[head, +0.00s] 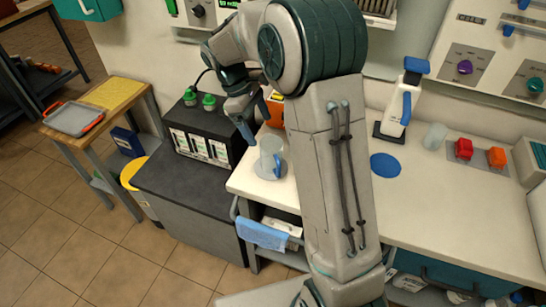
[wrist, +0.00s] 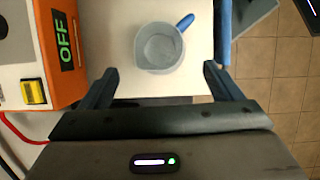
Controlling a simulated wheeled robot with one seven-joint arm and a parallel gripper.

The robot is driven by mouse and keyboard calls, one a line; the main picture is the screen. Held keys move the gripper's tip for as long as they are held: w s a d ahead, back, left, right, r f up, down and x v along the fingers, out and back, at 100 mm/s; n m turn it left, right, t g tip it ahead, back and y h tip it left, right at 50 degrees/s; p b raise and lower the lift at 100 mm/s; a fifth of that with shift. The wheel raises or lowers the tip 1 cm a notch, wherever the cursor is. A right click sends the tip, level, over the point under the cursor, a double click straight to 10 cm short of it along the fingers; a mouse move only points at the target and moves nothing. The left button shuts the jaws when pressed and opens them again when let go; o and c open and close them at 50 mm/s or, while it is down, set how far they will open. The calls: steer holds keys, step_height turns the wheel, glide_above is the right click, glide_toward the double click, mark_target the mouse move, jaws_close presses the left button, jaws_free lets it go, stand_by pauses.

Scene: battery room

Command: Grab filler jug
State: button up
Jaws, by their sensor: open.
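The filler jug (head: 269,167) is a small translucent grey-blue jug. It stands upright on the left end of the white counter in the head view. In the wrist view the jug (wrist: 158,50) is seen from above, looks empty, and its blue handle (wrist: 186,22) points up and right. My gripper (head: 257,122) is just above and beside the jug in the head view, open and empty. In the wrist view my gripper (wrist: 161,73) has its fingers spread wide, with the jug ahead of the gap between them and not between the pads.
An orange unit marked OFF (wrist: 58,50) with a yellow switch stands close to the left finger in the wrist view. A black battery (head: 200,135) with green caps sits left of the counter. A blue cloth (head: 262,235) hangs at the counter's front. A blue disc (head: 386,165) lies to the right.

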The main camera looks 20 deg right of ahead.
mark_target(271, 139)
steer(key=p+x, duration=0.1)
steer(key=x, duration=0.8)
steer(key=shift+f, duration=0.25)
steer(key=shift+c, duration=0.3)
steer(key=shift+w, duration=0.1)
steer(key=c, duration=1.1)
steer(key=shift+o, duration=0.2)
steer(key=shift+r, duration=0.2)
steer(key=shift+r, duration=0.7)
steer(key=r, duration=0.2)
steer(key=shift+s+d+r+b, duration=0.15)
steer(key=shift+s+r+b, duration=0.05)
steer(key=shift+r+b, duration=0.1)
steer(key=s+d+r+b, duration=0.1)
steer(key=s+d+r, duration=0.5)
steer(key=s, duration=0.3)
steer(key=shift+d+r+b, duration=0.2)
steer(key=shift+r+b, duration=0.1)
steer(key=shift+b, duration=0.05)
